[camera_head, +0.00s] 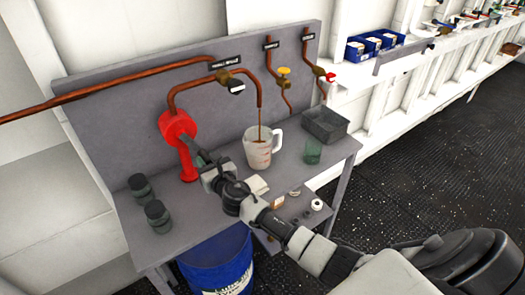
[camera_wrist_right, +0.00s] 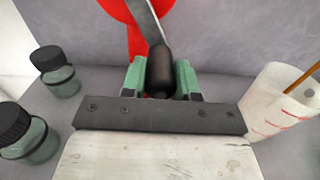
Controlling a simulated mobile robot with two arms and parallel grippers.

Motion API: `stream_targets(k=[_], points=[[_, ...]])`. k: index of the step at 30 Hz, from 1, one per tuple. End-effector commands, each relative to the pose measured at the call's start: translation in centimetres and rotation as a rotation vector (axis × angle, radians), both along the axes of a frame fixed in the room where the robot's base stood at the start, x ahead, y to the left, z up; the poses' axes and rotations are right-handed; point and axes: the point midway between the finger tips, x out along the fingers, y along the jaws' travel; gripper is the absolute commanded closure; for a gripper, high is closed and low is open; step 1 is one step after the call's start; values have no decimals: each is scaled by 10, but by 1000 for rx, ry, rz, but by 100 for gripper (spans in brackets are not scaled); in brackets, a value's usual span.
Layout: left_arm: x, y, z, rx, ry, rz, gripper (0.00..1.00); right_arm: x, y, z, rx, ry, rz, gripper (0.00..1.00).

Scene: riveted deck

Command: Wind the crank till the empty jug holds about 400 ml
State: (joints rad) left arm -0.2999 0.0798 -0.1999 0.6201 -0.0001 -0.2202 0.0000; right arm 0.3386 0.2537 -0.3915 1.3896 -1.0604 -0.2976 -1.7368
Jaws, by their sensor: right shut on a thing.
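The red crank pump (camera_head: 178,128) stands on the grey bench against its back panel. Its grey crank arm ends in a black handle, and the handle (camera_wrist_right: 160,62) shows in the right wrist view between green finger pads. My right gripper (camera_head: 209,170) is shut on that handle. The clear jug (camera_head: 258,155) with red marks stands upright under the copper spout (camera_head: 259,98). A thin brown stream falls from the spout into the jug. The jug also shows at the right of the right wrist view (camera_wrist_right: 282,105). I cannot read its liquid level. My left gripper is not in view.
Two dark-capped bottles (camera_head: 158,217) stand at the bench's left. A green glass (camera_head: 313,153) and a grey tray (camera_head: 325,124) stand right of the jug. Small items lie on a lower shelf (camera_head: 318,205). A blue drum (camera_head: 220,262) stands below. Copper pipes with valves run along the panel.

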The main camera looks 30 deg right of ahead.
Motion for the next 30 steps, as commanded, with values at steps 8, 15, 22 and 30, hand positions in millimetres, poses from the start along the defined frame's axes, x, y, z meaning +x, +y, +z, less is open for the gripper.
stream_targets(k=[8, 15, 22, 30], points=[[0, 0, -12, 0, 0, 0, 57, -2, 32, -17, 1, 9, 0, 86], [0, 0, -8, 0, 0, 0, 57, -3, 44, -13, 1, 10, 3, 86], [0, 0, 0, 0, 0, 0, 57, -4, 72, -4, 2, 9, 5, 86], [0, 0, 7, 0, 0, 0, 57, -5, 86, 4, 2, 8, 9, 86]])
